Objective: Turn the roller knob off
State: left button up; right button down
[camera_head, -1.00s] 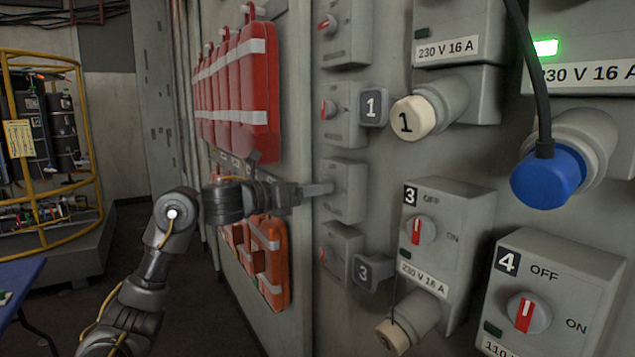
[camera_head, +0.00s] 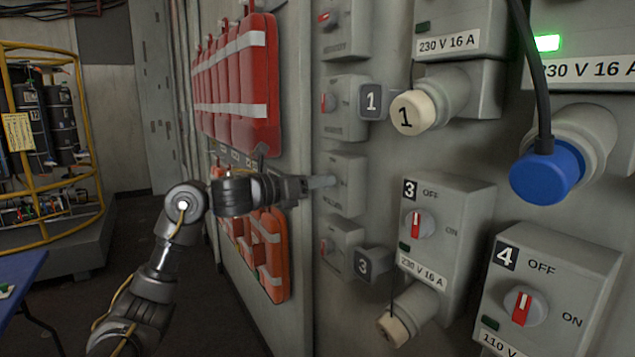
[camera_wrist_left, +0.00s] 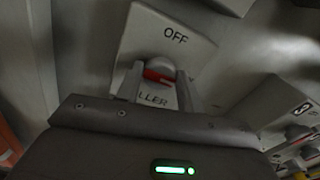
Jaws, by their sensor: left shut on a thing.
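The roller box (camera_head: 345,196) is a small grey switch box on the wall panel, third down in a column of similar boxes. In the left wrist view its face (camera_wrist_left: 150,40) reads "OFF" at the top and "LLER" below the knob. The roller knob (camera_wrist_left: 159,75) is pale with a red bar, which lies nearly crosswise between the fingers. My left gripper (camera_head: 326,182) reaches in from the left, and its fingers (camera_wrist_left: 158,88) are shut on the knob, one on each side. In the head view the gripper hides the knob. My right gripper is not in view.
Boxes with red knobs sit above (camera_head: 341,105) and below (camera_head: 340,248) the roller box. Numbered tags 1 (camera_head: 373,101) and 3 (camera_head: 373,264) stick out close by. Switch boxes 3 (camera_head: 455,225) and 4 (camera_head: 550,285) are to the right. Red cases (camera_head: 255,80) hang to the left.

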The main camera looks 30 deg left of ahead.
pick_arm(q)
jog(key=shift+n, duration=0.3)
jog(key=n+p, duration=0.7)
jog(key=n, duration=1)
jog(key=shift+f, duration=0.1)
jog(key=shift+n+p, duration=0.3)
jog(key=o, duration=1)
jog(key=shift+a, duration=0.1)
